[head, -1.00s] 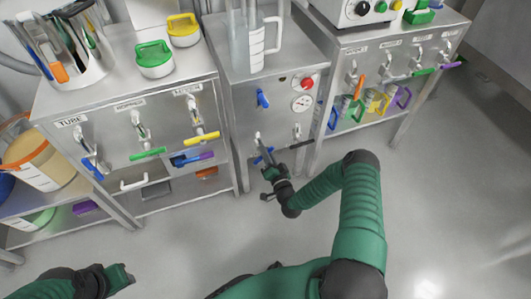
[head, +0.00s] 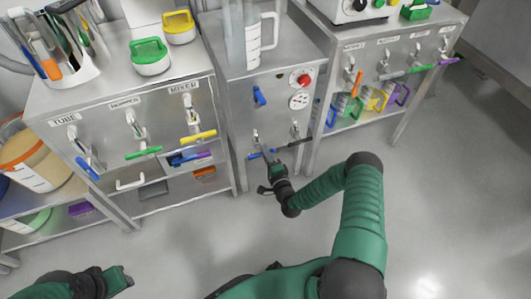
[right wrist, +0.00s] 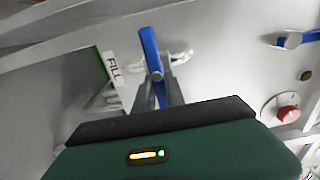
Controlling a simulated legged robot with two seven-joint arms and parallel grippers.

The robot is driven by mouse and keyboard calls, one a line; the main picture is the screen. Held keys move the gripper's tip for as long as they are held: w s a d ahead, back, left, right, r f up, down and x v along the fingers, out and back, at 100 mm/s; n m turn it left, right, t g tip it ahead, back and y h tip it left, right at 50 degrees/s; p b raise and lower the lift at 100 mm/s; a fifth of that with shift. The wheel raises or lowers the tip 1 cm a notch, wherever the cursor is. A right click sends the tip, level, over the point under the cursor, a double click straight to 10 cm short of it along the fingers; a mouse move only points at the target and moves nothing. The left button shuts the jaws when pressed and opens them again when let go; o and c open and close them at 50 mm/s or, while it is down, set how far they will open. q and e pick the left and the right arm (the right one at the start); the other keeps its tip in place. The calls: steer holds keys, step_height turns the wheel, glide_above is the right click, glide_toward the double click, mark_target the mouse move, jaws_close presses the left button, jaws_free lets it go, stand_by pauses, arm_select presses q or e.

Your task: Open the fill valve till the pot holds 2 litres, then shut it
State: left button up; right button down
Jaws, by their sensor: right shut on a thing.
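The fill valve's blue lever (head: 261,154) is low on the front of the middle steel cabinet. My right gripper (head: 271,158) is at its right end. In the right wrist view the lever (right wrist: 148,42) stands between the two fingers (right wrist: 165,92), which are shut on it, beside a FILL label (right wrist: 113,68). A clear graduated pot with a handle (head: 262,32) stands on top of that cabinet. I cannot read its liquid level. My left gripper (head: 122,279) is low at the left, away from everything; its fingers are unclear.
The middle cabinet also carries another blue lever (head: 260,96), a red knob (head: 302,77), a gauge (head: 299,101) and a dark-handled valve (head: 296,133). Cabinets with coloured valve levers flank it, including the MIXER valve (head: 192,118). The grey floor (head: 210,240) in front is clear.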

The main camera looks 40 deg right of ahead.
steer(key=shift+s+a+f, duration=0.1)
steer(key=shift+f, duration=0.15)
steer(key=c, duration=1.5)
jaws_free()
steer(key=shift+c, duration=0.2)
steer(key=shift+o, duration=0.7)
steer(key=shift+r, duration=0.1)
steer(key=shift+s, duration=0.2)
steer(key=p+v, duration=0.5)
steer(key=v, duration=1.1)
steer(key=shift+s, duration=0.2)
